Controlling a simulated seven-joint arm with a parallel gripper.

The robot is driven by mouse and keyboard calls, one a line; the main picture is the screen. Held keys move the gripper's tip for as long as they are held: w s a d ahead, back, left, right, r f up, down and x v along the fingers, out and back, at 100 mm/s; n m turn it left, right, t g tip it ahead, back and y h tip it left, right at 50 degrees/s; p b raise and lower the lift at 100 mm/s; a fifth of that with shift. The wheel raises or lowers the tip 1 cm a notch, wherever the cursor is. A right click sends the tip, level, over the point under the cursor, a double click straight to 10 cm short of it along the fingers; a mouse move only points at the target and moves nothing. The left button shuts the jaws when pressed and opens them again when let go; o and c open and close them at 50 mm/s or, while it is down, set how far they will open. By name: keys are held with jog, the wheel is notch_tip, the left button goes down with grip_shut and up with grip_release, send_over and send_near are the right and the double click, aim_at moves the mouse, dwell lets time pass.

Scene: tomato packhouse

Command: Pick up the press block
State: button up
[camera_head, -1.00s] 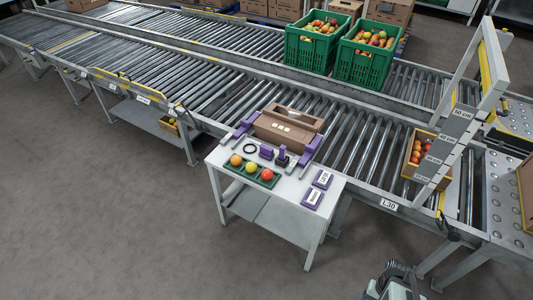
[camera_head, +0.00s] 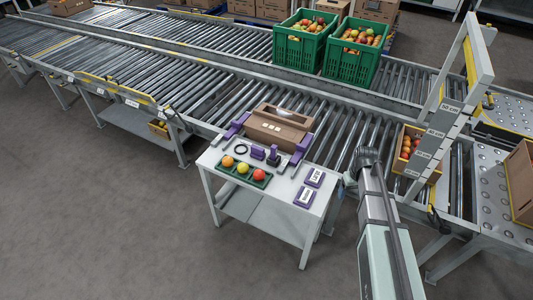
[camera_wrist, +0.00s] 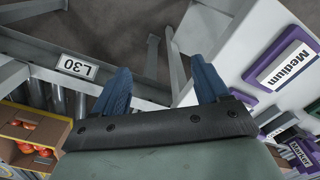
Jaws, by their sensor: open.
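On the small white table (camera_head: 268,196), a purple block (camera_head: 257,152) lies between a black ring (camera_head: 241,149) and a dark upright piece with a purple part (camera_head: 273,157). I cannot tell for sure which of the two purple pieces is the press block. My gripper (camera_wrist: 162,88) is open and empty; its two blue fingers point over the gap between the table edge and the conveyor frame. In the head view, my gripper is small and partly hidden by my arm, right of the table. It is apart from the purple pieces.
A brown carton (camera_head: 279,127) sits between purple holders at the table's back. A green tray (camera_head: 264,184) with three fruits stands in front. Purple-edged signs lie at the right; one reads "Medium" (camera_wrist: 283,64). A white measuring frame (camera_head: 432,140) and a fruit box (camera_head: 431,177) stand right.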

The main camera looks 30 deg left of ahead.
aim_at(258, 147)
jog(key=w+a+r+n, duration=0.1)
jog(key=a, duration=0.4)
jog(key=w+a+r+n, duration=0.1)
jog(key=w+a, duration=0.1)
jog(key=a, duration=0.3)
jog(key=w+a+r+n, duration=0.1)
jog(key=w+a+n, duration=0.1)
jog(key=a, duration=0.6)
jog(key=a+r+n, duration=0.1)
jog(key=a, duration=0.2)
jog(key=w+a+r+n, duration=0.1)
jog(key=a, duration=0.2)
jog(key=shift+a+r, duration=0.1)
jog(key=s+a+r+n, duration=0.1)
jog(key=a+r+n, duration=0.2)
jog(key=a, duration=0.7)
jog(key=s+a+r+n, duration=0.1)
jog(key=a+r+n, duration=0.15)
jog(key=a, duration=0.75)
jog(key=shift+m, duration=0.25)
jog(key=f, duration=0.8)
jog(key=shift+s+d, duration=0.2)
jog(key=shift+d, duration=0.05)
jog(key=shift+w+d+f, duration=0.1)
jog(key=shift+w+f, duration=0.1)
jog(key=shift+f, duration=1.2)
jog(key=shift+w+f, duration=0.15)
jog(key=shift+f, duration=1.25)
jog(key=c, duration=1.2)
